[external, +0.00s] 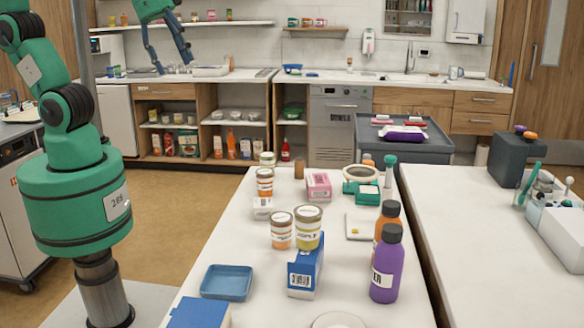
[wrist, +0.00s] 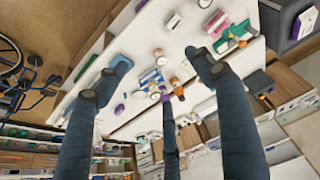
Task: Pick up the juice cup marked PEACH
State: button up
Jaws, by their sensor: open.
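Several lidded juice cups stand on the white table: a small orange-banded cup (external: 281,231), a larger yellow-green cup (external: 308,229), an orange-labelled cup (external: 264,184) farther back, and a pale-lidded cup (external: 267,160) behind it. I cannot read PEACH on any of them. My gripper (external: 174,66) is high at the upper left of the external view, away from the cups. Its fingers are spread and empty. In the wrist view my gripper (wrist: 160,76) shows three spread fingers over the distant, tilted table; the cups there are too small to identify.
A purple bottle (external: 385,265) and an orange bottle (external: 389,214) stand right of the cups. A blue-white box (external: 304,272) is in front of them, a blue tray (external: 227,282) to the left. A pink-white box (external: 319,187) and green-topped bottle (external: 390,172) stand behind.

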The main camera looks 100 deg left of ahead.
jog(key=w+d+f+g, duration=0.15)
jog(key=w+f, duration=0.25)
jog(key=w, duration=0.7)
jog(key=n+g, duration=0.1)
jog(key=g, duration=0.2)
send_over(281, 218)
notch_tip(281, 218, down, 23)
jog(key=shift+r+p, duration=0.15)
jog(key=shift+p, duration=0.2)
jog(key=shift+f+b, duration=0.6)
jog(key=shift+f, duration=3.65)
jog(key=shift+f+b, duration=0.5)
jog(key=shift+f, duration=2.15)
